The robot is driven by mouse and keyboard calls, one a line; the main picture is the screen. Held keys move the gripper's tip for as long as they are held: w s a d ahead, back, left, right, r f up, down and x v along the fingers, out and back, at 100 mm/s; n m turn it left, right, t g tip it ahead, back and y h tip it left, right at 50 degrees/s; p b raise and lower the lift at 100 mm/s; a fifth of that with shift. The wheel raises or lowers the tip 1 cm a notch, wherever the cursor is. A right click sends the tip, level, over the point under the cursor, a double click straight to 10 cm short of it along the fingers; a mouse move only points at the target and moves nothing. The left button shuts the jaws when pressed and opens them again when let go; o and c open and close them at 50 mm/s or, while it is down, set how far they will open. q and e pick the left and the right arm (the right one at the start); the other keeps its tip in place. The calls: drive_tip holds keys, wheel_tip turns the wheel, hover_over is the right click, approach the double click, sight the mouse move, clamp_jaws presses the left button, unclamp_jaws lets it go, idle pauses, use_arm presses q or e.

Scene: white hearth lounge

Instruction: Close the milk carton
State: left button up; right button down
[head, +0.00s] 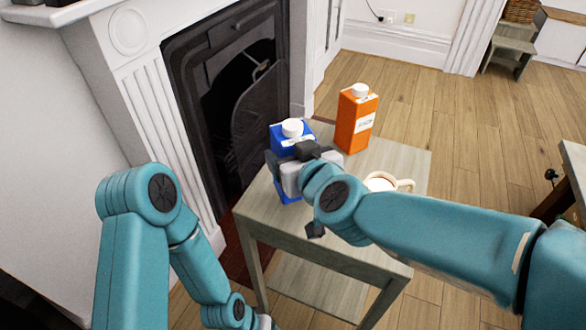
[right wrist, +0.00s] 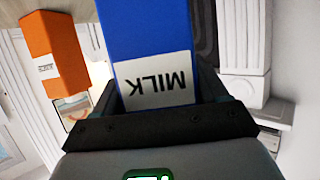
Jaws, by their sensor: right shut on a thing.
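The milk carton (head: 285,143) is blue with a white cap (head: 291,127) on its top. It stands upright at the left side of the small table (head: 262,213). My right gripper (head: 289,170) is shut on the carton's body below the top and hides much of its front. In the right wrist view, the carton (right wrist: 150,32) sits between the two dark fingers, with its MILK label upside down. The carton's top is out of that view. My left arm hangs down at the lower left, and its gripper is out of the picture.
An orange carton (head: 352,122) with a white cap stands behind and right of the milk carton. A cream mug (head: 404,184) is partly hidden by my right forearm. A dark fireplace (head: 235,95) lies left of the table. The table's far right corner is bare.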

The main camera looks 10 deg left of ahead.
wheel_tip(320, 180, down, 3)
drive_tip(key=shift+w+f+b, duration=0.1)
drive_tip(key=shift+b, duration=0.65)
use_arm(q)
wheel_tip(320, 180, down, 2)
drive_tip(key=shift+f, duration=0.2)
use_arm(e)
drive_tip(key=shift+r, duration=0.2)
drive_tip(key=shift+f, duration=0.15)
drive_tip(key=shift+c, duration=0.2)
unclamp_jaws()
use_arm(q)
drive_tip(key=shift+f, duration=0.1)
